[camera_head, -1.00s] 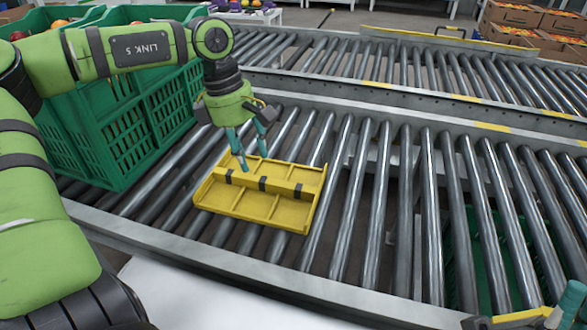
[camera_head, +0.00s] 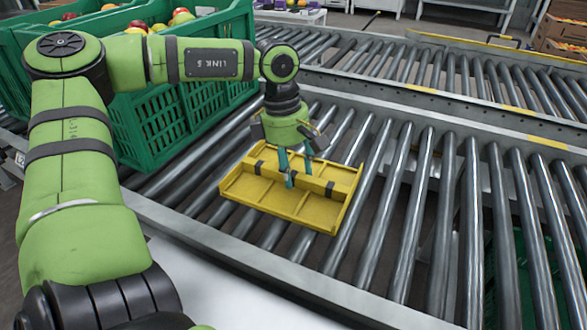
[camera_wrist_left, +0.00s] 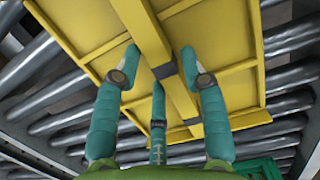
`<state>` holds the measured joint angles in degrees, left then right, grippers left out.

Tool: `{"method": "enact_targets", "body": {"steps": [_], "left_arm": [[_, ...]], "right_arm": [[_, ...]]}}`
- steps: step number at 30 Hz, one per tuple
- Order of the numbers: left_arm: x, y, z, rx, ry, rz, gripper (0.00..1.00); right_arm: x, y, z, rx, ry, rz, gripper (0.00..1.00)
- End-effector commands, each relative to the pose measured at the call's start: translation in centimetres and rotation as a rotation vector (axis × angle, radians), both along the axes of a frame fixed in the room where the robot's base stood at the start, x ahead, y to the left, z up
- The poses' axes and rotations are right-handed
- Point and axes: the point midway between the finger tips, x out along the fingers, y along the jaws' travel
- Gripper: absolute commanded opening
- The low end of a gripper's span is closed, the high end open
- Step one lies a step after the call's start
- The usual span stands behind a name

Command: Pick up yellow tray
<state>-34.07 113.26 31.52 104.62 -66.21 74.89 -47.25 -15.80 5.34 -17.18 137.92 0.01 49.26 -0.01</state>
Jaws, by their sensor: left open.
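The yellow tray (camera_head: 272,195) lies on the conveyor rollers, with dividers and a raised central bar with dark bands. It fills the top of the left wrist view (camera_wrist_left: 90,22). My left gripper (camera_head: 294,181) is over the tray's middle, pointing down. In the left wrist view its teal fingers (camera_wrist_left: 160,62) are apart, with the central bar (camera_wrist_left: 148,40) running between them. The gripper is open and holds nothing. Whether a fingertip touches the tray I cannot tell. My right gripper does not show.
Bare rollers (camera_head: 440,215) extend to the right. A second roller line (camera_head: 440,70) runs behind, and cardboard boxes (camera_head: 562,35) stand at the far right.

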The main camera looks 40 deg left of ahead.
Motion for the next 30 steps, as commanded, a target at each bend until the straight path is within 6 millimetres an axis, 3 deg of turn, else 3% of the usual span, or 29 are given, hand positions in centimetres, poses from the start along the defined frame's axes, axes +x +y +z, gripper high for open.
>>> {"method": "enact_targets", "body": {"steps": [23,26,30], "left_arm": [[-0.03,0.00,-0.52,0.000,0.001,0.001,0.42],[-0.03,0.00,-0.53,-0.001,0.002,0.001,0.02],[-0.03,0.01,-0.53,-0.001,0.002,0.001,0.00]], "right_arm": [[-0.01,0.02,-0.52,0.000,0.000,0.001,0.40],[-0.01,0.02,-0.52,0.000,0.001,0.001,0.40],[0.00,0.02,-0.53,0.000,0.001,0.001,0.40]]}}
